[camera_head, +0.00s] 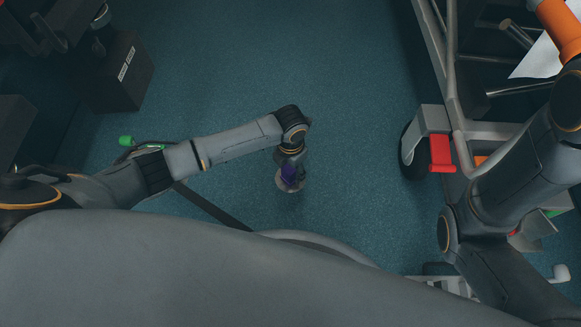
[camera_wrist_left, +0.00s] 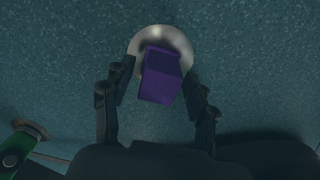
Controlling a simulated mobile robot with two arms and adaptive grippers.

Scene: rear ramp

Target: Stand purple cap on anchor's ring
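The purple cap (camera_head: 290,174) is at the pale round ring (camera_head: 281,184) on the floor, below my left arm's end. In the left wrist view the purple cap (camera_wrist_left: 160,82) stands out in front of the metallic ring (camera_wrist_left: 172,35) and overlaps its lower part. I cannot tell whether they touch. My left gripper (camera_wrist_left: 159,72) has one dark finger on each side of the cap. The fingers are apart, with a gap showing between the left finger and the cap. My right gripper is outside both views.
A wheeled metal frame with a red block (camera_head: 441,153) stands at the right. Dark boxes (camera_head: 122,72) stand upper left. The middle floor is clear.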

